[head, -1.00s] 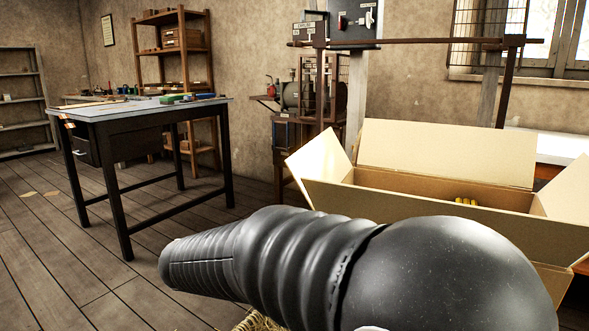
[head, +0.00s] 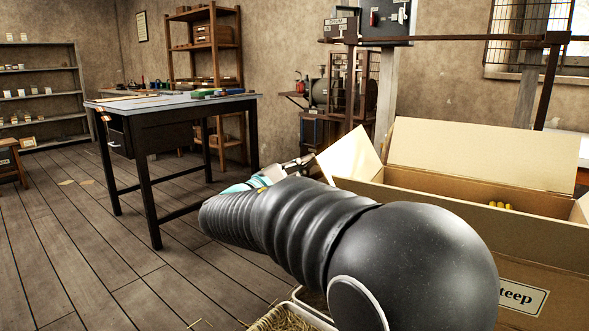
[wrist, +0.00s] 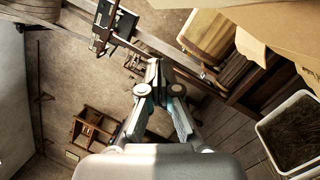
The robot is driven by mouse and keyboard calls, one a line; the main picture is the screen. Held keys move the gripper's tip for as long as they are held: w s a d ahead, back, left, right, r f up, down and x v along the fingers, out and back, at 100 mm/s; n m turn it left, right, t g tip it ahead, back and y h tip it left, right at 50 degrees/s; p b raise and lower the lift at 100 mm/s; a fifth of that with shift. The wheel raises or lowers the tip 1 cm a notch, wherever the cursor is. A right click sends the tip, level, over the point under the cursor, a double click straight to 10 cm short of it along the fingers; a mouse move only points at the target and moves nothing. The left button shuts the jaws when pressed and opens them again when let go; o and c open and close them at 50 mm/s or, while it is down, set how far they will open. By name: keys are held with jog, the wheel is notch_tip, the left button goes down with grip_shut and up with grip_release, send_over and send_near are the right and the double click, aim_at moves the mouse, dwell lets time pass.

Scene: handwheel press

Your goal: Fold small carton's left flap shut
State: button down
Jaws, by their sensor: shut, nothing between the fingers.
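The open carton (head: 420,210) stands at the right in the head view, with a label on its front that reads "teep" in part. Its left flap (head: 348,155) stands up and leans outward. Its back flap (head: 480,156) is raised, and the right flap (head: 581,211) is cut by the picture edge. My gripper (wrist: 157,66) is shut and empty in the wrist view. In the head view only a piece of it (head: 265,177) shows past my arm, left of the left flap; its tips are hidden. Tan carton panels (wrist: 285,28) show at the wrist view's upper right, apart from the fingers.
Yellow items (head: 500,205) show inside the carton. A light-rimmed bin of straw (head: 287,322) is below my arm; a light-rimmed bin (wrist: 262,130) shows at the wrist view's right. A dark-legged workbench (head: 165,112) stands left. The floor at left is mostly clear.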

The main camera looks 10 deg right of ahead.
aim_at(335, 150)
jog(key=d+r, duration=0.1)
jog(key=d, duration=0.2)
jog(key=d+r, duration=0.1)
jog(key=d, duration=0.1)
jog(key=shift+w+d+r+p, duration=0.15)
jog(key=shift+w+r+p, duration=0.05)
jog(key=shift+r+p, duration=0.15)
jog(key=shift+s+d+r, duration=0.1)
jog(key=shift+s+d, duration=0.05)
jog(key=shift+s+d+b, duration=0.1)
jog(key=shift+b, duration=0.25)
jog(key=m+b, duration=0.1)
jog(key=s+d+r+m+g+b, duration=0.1)
jog(key=m+b, duration=0.1)
jog(key=shift+s+d+b, duration=0.2)
jog(key=shift+b, duration=0.1)
jog(key=s+d+m+b, duration=0.1)
jog(key=b, duration=0.1)
jog(key=s+d+r+m+b, duration=0.1)
jog(key=m, duration=0.1)
jog(key=shift+d+r+y+b, duration=0.1)
jog(key=shift+y+b, duration=0.2)
jog(key=shift+b, duration=0.1)
jog(key=shift+s+d+r+b, duration=0.25)
jog(key=shift+s+d+b, duration=0.25)
jog(key=shift+d+b, duration=0.15)
jog(key=shift+s+d, duration=0.4)
jog(key=shift+d, duration=0.2)
jog(key=shift+a+r, duration=0.1)
jog(key=shift+r, duration=0.05)
